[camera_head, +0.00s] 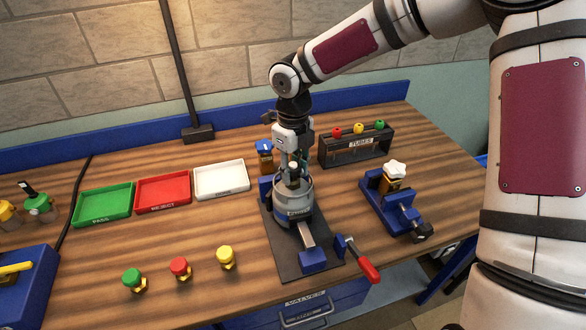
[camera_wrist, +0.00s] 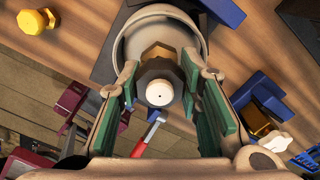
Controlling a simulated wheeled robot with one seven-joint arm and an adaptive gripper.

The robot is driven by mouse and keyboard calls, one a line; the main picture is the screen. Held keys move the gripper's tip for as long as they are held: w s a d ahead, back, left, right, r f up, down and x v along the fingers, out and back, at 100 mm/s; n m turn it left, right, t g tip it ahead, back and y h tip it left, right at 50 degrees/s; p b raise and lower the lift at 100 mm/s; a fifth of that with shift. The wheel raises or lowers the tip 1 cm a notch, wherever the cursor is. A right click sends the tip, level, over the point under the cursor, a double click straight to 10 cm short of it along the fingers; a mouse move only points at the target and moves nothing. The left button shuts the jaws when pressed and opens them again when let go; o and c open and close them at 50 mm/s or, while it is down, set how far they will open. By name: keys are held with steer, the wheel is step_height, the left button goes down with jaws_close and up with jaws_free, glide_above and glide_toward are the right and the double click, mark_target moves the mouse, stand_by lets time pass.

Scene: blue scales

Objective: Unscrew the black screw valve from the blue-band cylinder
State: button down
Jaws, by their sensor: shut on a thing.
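The grey blue-band cylinder (camera_head: 294,201) stands upright in a fixture on a dark base plate. In the wrist view its round grey top (camera_wrist: 135,40) shows behind the valve. The black screw valve (camera_wrist: 159,84), with a pale round end facing the camera and a brass part behind it, sits at the cylinder's top. My gripper (camera_head: 292,167) reaches down over the cylinder from above. In the wrist view its green-padded fingers (camera_wrist: 160,78) are closed on both sides of the black valve. The exact contact is partly hidden in the head view.
Green (camera_head: 103,204), red (camera_head: 163,192) and white (camera_head: 221,179) trays lie left. Green, red and yellow valves (camera_head: 226,258) stand in front. A blue vise (camera_head: 396,204) with a white-knobbed piece and a tube rack (camera_head: 356,149) are right.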

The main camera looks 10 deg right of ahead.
steer(key=c, duration=1.1)
jaws_free()
steer(key=shift+o, duration=0.2)
steer(key=shift+r, duration=0.15)
